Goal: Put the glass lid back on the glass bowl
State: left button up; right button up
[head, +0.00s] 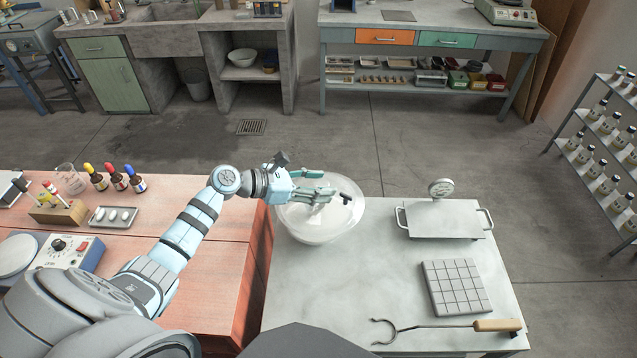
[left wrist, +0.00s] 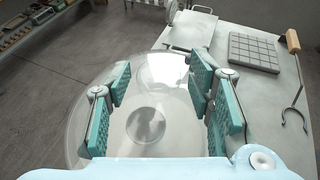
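The clear glass bowl (head: 318,236) stands at the left back of the grey bench top. My left gripper (head: 330,197) is over it, fingers spread, and hides part of its rim. In the left wrist view the gripper (left wrist: 161,100) is open, its teal pads wide apart, with clear round glass (left wrist: 82,118) beneath and around them. A greyish disc shows through or on the glass between the pads; I cannot tell whether it is a knob or a base. I cannot make out the glass lid apart from the bowl. My right gripper is not in view.
A metal plate with handles (head: 440,222) and a dial gauge (head: 441,187) stand right of the bowl. A gridded grey block (head: 455,288) and a wooden-handled ring tool (head: 450,327) lie nearer. The bench middle is clear. Bottles and a tray (head: 113,217) are on the red-brown table.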

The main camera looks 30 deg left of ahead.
pick_arm(q)
jog(key=shift+r, duration=0.55)
jog(key=v, duration=1.2)
jog(key=shift+p, duration=0.45)
jog(key=shift+d, duration=0.1)
